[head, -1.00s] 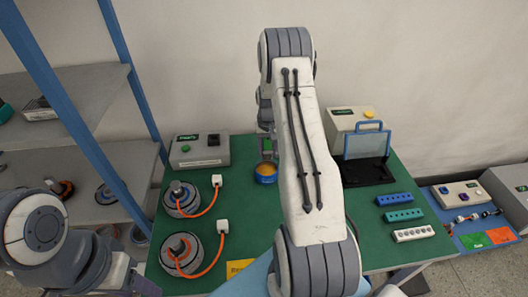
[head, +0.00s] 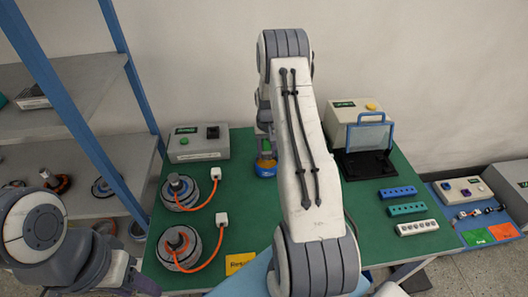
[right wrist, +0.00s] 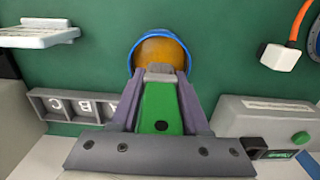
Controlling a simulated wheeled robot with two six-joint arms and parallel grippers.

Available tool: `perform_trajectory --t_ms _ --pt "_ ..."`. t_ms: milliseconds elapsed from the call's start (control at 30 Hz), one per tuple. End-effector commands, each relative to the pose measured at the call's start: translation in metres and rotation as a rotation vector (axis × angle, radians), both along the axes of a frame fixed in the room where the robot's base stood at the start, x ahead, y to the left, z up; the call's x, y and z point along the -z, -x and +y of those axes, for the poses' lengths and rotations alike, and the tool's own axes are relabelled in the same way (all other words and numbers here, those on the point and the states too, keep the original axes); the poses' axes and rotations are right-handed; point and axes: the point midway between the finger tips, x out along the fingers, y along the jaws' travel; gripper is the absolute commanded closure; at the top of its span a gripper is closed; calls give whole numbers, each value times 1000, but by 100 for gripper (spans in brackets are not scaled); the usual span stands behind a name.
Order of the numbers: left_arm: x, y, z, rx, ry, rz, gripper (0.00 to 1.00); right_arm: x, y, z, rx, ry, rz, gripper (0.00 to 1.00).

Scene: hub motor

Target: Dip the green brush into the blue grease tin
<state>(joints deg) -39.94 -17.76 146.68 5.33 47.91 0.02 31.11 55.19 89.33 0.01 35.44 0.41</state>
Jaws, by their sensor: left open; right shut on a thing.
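The green brush (right wrist: 161,110) is held between the purple fingers of my right gripper (right wrist: 160,95). Its grey tip overlaps the near part of the blue grease tin (right wrist: 134,58), which holds amber grease, in the right wrist view. I cannot tell whether the tip touches the grease. In the head view the tin (head: 266,172) stands on the green table, with my right gripper (head: 266,150) just above it; the brush is hard to make out there. My left gripper (head: 142,284) is open at the bottom left, only partly visible, away from the tin.
Two hub motors (head: 180,193) (head: 180,248) with orange cables lie left of the tin on the green table (head: 345,215). A grey control box (head: 198,145) stands behind them. A dark fixture with a clear guard (head: 370,150) and several connector strips (head: 407,209) are to the right.

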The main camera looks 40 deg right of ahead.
Motion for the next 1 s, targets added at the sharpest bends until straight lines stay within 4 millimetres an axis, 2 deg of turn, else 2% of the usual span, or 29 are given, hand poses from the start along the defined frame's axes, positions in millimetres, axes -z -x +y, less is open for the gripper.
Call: perform_trajectory --t_ms 1000 --pt "35 0 0 0 0 0 50 50 0 0 0 1 -1 99"
